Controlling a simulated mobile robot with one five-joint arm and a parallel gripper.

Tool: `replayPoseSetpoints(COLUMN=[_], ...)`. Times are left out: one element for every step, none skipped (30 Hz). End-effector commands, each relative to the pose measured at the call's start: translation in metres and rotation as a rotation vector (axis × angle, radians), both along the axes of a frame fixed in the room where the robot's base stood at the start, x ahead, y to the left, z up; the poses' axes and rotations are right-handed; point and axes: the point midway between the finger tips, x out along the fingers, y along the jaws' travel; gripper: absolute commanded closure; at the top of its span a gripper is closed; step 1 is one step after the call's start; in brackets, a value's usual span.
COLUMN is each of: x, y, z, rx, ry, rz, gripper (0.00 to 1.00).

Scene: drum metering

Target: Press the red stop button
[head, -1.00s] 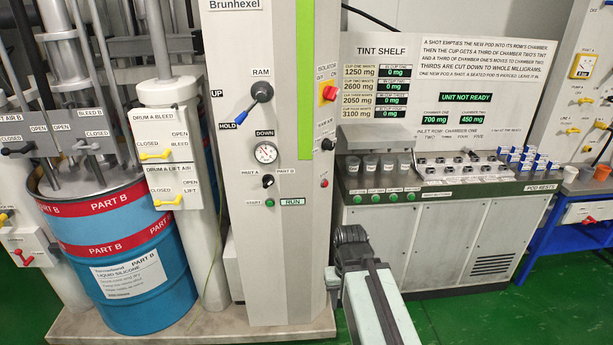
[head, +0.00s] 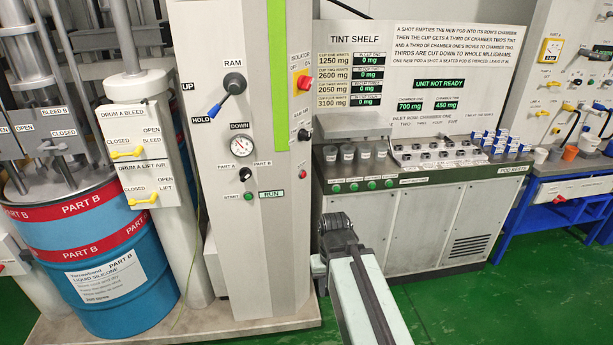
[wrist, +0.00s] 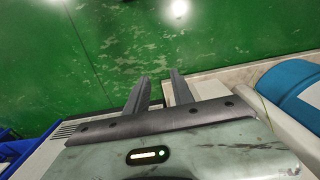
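A small red button (head: 300,201) sits low on the right side face of the grey press column (head: 240,120), right of the green start button (head: 248,196). Its label is too small to read. My gripper (head: 337,228) is low in front of the column's right side, below and to the right of the red button and apart from it. In the wrist view my gripper's two dark fingers (wrist: 160,76) stand apart with nothing between them. The red button does not show in the wrist view.
A red isolator knob (head: 304,83) and a black knob (head: 304,134) are above the button on the same face. The tint shelf cabinet (head: 420,225) stands to the right, the blue drum (head: 110,275) to the left. Green floor (head: 490,300) is clear at front right.

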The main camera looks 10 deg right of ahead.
Motion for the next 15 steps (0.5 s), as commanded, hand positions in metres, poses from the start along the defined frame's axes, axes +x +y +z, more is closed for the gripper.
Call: replayPoseSetpoints(x=[0.0000, 0.0000, 0.0000, 0.0000, 0.0000, 0.0000, 0.0000, 0.0000, 0.0000, 0.0000, 0.0000, 0.0000, 0.0000, 0.0000, 0.0000], y=[0.0000, 0.0000, 0.0000, 0.0000, 0.0000, 0.0000, 0.0000, 0.0000, 0.0000, 0.0000, 0.0000, 0.0000, 0.0000, 0.0000, 0.0000], z=[0.0000, 0.0000, 0.0000, 0.0000, 0.0000, 0.0000, 0.0000, 0.0000, 0.0000, 0.0000, 0.0000, 0.0000, 0.0000, 0.0000, 0.0000], rx=[0.000, 0.000, 0.000, 0.000, 0.000, 0.000, 0.000, 0.000, 0.000, 0.000, 0.000, 0.000, 0.000, 0.000, 0.000], ry=[0.000, 0.000, 0.000, 0.000, 0.000, 0.000, 0.000, 0.000, 0.000, 0.000, 0.000, 0.000, 0.000, 0.000, 0.000], rz=[0.000, 0.000, 0.000, 0.000, 0.000, 0.000, 0.000, 0.000, 0.000, 0.000, 0.000, 0.000, 0.000, 0.000, 0.000], gripper=[0.89, 0.97, 1.00, 1.00, 1.00, 1.00, 1.00, 1.00, 1.00, 1.00, 1.00, 1.00, 1.00, 1.00, 1.00])
